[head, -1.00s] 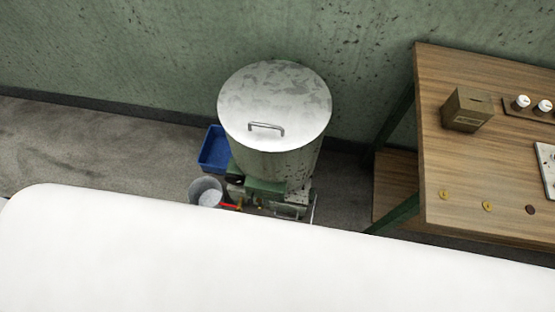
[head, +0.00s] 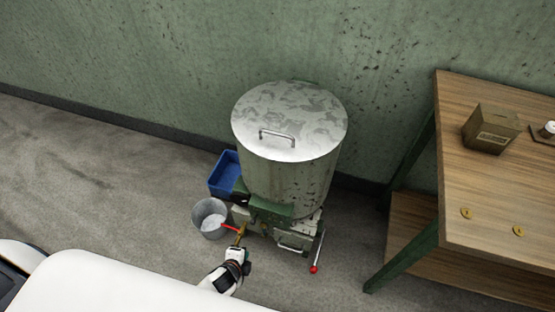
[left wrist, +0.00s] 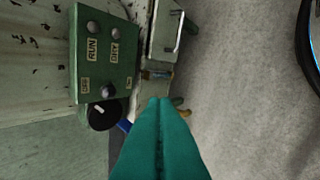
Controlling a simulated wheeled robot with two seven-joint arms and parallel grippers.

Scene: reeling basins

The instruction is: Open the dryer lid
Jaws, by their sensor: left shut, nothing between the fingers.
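The dryer (head: 290,185) is a tall metal drum against the green wall. Its round, mottled grey lid (head: 310,110) lies shut on top, with a metal bar handle (head: 277,137) near the front edge. My left gripper (head: 239,252) is low in front of the dryer's base, well below the lid and apart from the handle. In the left wrist view its teal fingers (left wrist: 160,105) are shut and empty, near a green control box (left wrist: 105,50) with RUN and DRY labels and a black knob (left wrist: 103,115). My right gripper is not in view.
A blue bin (head: 224,174) and a grey bucket (head: 210,218) stand left of the dryer. A red-tipped lever (head: 314,268) sticks out at its lower right. A wooden table (head: 490,170) with a small box (head: 491,128) stands at the right. Floor on the left is clear.

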